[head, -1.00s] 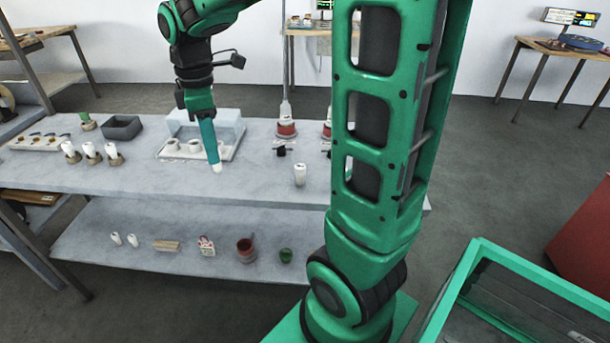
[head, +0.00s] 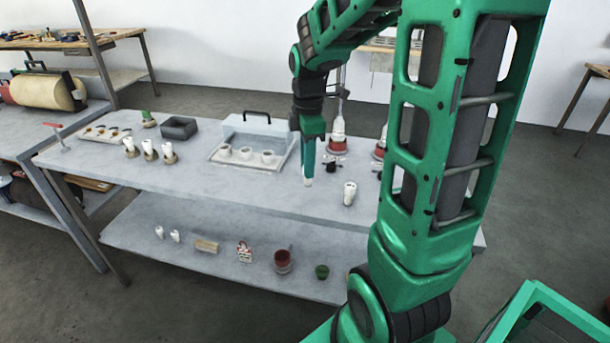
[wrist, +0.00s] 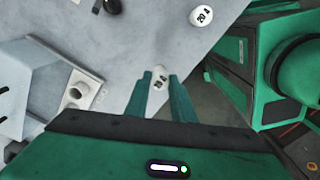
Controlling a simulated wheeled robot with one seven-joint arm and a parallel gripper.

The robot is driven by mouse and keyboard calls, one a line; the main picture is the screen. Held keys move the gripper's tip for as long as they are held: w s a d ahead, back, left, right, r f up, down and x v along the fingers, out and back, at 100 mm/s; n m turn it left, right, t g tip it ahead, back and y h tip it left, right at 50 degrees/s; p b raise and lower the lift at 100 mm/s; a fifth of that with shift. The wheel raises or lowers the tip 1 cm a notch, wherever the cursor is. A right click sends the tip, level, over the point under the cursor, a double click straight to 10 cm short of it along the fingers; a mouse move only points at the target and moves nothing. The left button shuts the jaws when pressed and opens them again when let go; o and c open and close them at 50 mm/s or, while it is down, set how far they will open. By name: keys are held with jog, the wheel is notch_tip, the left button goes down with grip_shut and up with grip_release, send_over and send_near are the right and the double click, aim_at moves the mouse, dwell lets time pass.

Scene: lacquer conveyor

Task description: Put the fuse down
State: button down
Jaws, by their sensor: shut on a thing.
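My gripper (head: 308,168) points down over the right part of the grey table, shut on a white fuse (head: 307,182). In the wrist view the two green fingertips (wrist: 160,84) close around that fuse (wrist: 159,76), whose end carries a dark marking I cannot read surely. In the head view its lower end sticks out below the fingers; I cannot tell whether it touches the tabletop. A second white fuse (head: 349,193) stands upright to its right, apart from it.
A pale tray (head: 217,158) with several white sockets lies left of my gripper. Red-based fixtures (head: 337,146) and a small black part (head: 331,166) are behind. Three fuses in brown holders (head: 149,150) and a dark box (head: 179,128) stand further left. Bare tabletop (head: 270,192) lies in front.

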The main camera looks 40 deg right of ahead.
jog(key=shift+f, duration=1.95)
jog(key=c, duration=1.5)
grip_release()
jog(key=shift+f, duration=0.1)
